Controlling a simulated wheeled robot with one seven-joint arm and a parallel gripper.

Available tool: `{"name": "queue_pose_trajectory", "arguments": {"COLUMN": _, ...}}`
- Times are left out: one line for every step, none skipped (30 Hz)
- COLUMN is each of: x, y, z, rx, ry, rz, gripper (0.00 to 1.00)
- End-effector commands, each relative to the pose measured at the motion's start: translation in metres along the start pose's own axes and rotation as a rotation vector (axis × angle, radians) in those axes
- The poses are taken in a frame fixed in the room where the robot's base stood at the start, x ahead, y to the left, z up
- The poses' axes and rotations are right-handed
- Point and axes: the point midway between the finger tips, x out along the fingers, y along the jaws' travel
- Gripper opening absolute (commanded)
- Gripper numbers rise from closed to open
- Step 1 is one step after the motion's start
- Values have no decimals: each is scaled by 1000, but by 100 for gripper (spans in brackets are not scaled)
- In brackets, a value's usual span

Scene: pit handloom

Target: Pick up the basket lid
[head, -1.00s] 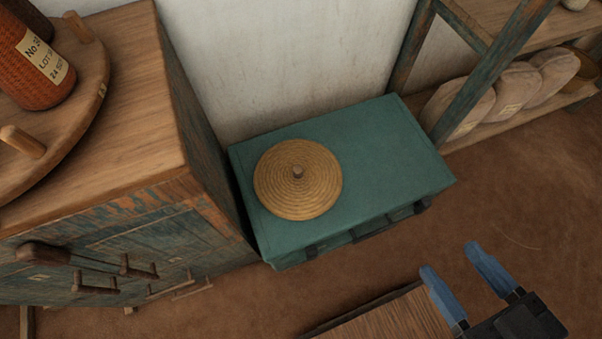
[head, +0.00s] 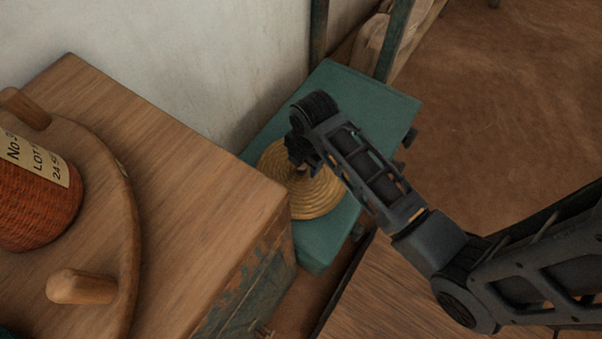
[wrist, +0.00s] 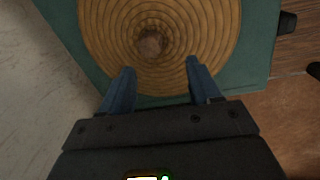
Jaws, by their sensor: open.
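The basket lid (head: 316,196) is a round, coiled, straw-coloured disc with a small knob. It lies on a green chest (head: 385,95), and my arm covers part of it in the head view. In the wrist view the lid (wrist: 200,30) fills the top middle, with its brown knob (wrist: 150,42) ahead of the fingers. My gripper (wrist: 160,82) is open, its two blue fingers apart with nothing between them. It is over the lid's near edge, and the knob lies beyond the fingertips.
A wooden cabinet (head: 190,170) stands close to the left of the chest, bearing a round wooden piece with pegs (head: 115,240) and an orange labelled spool (head: 35,210). A pale wall (head: 200,70) is behind. Brown floor (head: 500,110) lies open at right.

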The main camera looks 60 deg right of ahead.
Motion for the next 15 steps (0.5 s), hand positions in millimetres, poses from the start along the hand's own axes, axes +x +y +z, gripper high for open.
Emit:
{"name": "queue_pose_trajectory", "arguments": {"x": 0, "y": 9, "z": 6, "rx": -38, "ry": 6, "rz": -30, "gripper": 62}}
{"name": "queue_pose_trajectory", "arguments": {"x": -2, "y": 12, "z": 8, "rx": -59, "ry": 10, "rz": -47, "gripper": 62}}
{"name": "queue_pose_trajectory", "arguments": {"x": -3, "y": 15, "z": 11, "rx": -84, "ry": 16, "rz": -68, "gripper": 62}}
{"name": "queue_pose_trajectory", "arguments": {"x": -4, "y": 17, "z": 12, "rx": -99, "ry": 20, "rz": -80, "gripper": 62}}
{"name": "queue_pose_trajectory", "arguments": {"x": -4, "y": 18, "z": 13, "rx": -113, "ry": 23, "rz": -90, "gripper": 62}}
{"name": "queue_pose_trajectory", "arguments": {"x": -5, "y": 20, "z": 14, "rx": -126, "ry": 27, "rz": -101, "gripper": 62}}
{"name": "queue_pose_trajectory", "arguments": {"x": -4, "y": 20, "z": 15, "rx": -133, "ry": 29, "rz": -107, "gripper": 62}}
{"name": "queue_pose_trajectory", "arguments": {"x": -3, "y": 20, "z": 15, "rx": -138, "ry": 31, "rz": -112, "gripper": 62}}
{"name": "queue_pose_trajectory", "arguments": {"x": 0, "y": 19, "z": 16, "rx": -141, "ry": 32, "rz": -115, "gripper": 62}}
{"name": "queue_pose_trajectory", "arguments": {"x": 3, "y": 19, "z": 16, "rx": -143, "ry": 33, "rz": -117, "gripper": 62}}
{"name": "queue_pose_trajectory", "arguments": {"x": 6, "y": 19, "z": 15, "rx": -143, "ry": 33, "rz": -117, "gripper": 62}}
{"name": "queue_pose_trajectory", "arguments": {"x": 11, "y": 18, "z": 15, "rx": -142, "ry": 33, "rz": -117, "gripper": 62}}
{"name": "queue_pose_trajectory", "arguments": {"x": 14, "y": 18, "z": 15, "rx": -142, "ry": 33, "rz": -116, "gripper": 62}}
{"name": "queue_pose_trajectory", "arguments": {"x": 17, "y": 17, "z": 15, "rx": -142, "ry": 33, "rz": -116, "gripper": 62}}
{"name": "queue_pose_trajectory", "arguments": {"x": 20, "y": 17, "z": 15, "rx": -142, "ry": 32, "rz": -116, "gripper": 62}}
